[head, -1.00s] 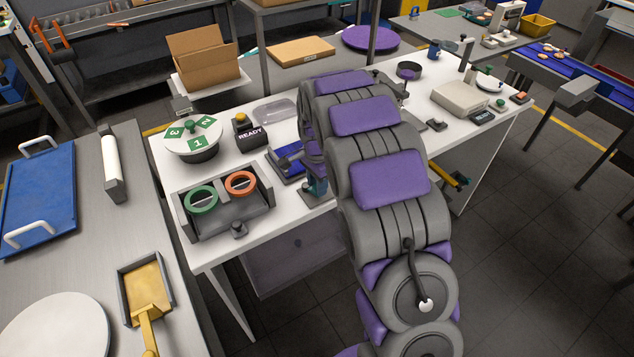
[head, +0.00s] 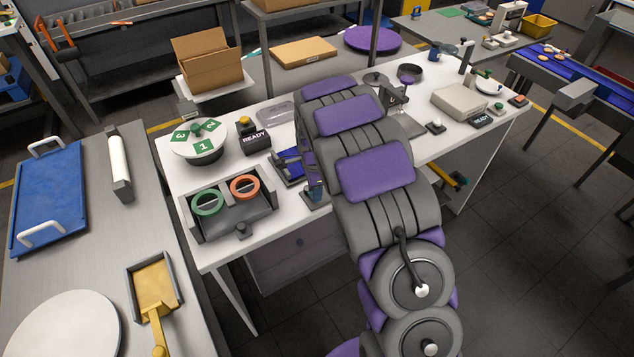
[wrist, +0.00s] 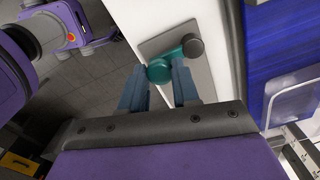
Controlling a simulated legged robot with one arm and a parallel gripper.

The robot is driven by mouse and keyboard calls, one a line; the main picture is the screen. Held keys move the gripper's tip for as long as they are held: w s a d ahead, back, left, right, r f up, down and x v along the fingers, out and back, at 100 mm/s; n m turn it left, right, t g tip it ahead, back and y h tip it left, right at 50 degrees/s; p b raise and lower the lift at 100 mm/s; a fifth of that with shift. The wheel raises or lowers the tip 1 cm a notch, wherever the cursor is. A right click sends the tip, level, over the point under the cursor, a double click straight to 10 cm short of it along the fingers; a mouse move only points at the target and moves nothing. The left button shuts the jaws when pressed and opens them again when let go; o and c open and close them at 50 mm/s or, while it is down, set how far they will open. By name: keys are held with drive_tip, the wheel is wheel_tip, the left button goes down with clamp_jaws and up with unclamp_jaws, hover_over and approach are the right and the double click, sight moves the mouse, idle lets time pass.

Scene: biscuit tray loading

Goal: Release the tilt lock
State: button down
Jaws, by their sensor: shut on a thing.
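In the wrist view, a teal lever with a round teal knob (wrist: 160,70) sits on a grey plate (wrist: 199,72) and joins a dark round pivot (wrist: 193,47). I take this to be the tilt lock. My gripper (wrist: 159,80) has its two blue-teal fingers on either side of the knob, shut on it. The plate lies at the edge of the white table. In the head view my arm hides most of the gripper and the lever; only a bit of the plate (head: 316,203) shows beside the arm.
A blue tray (wrist: 292,55) lies just right of the plate in the wrist view. Dark floor lies in front.

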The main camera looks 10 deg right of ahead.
idle(0.3)
drive_tip(key=c, duration=0.8)
unclamp_jaws()
drive_tip(key=shift+a, duration=0.1)
drive_tip(key=shift+w+r+p, duration=0.1)
drive_tip(key=shift+r+p, duration=1.25)
drive_tip(key=shift+r, duration=7.3)
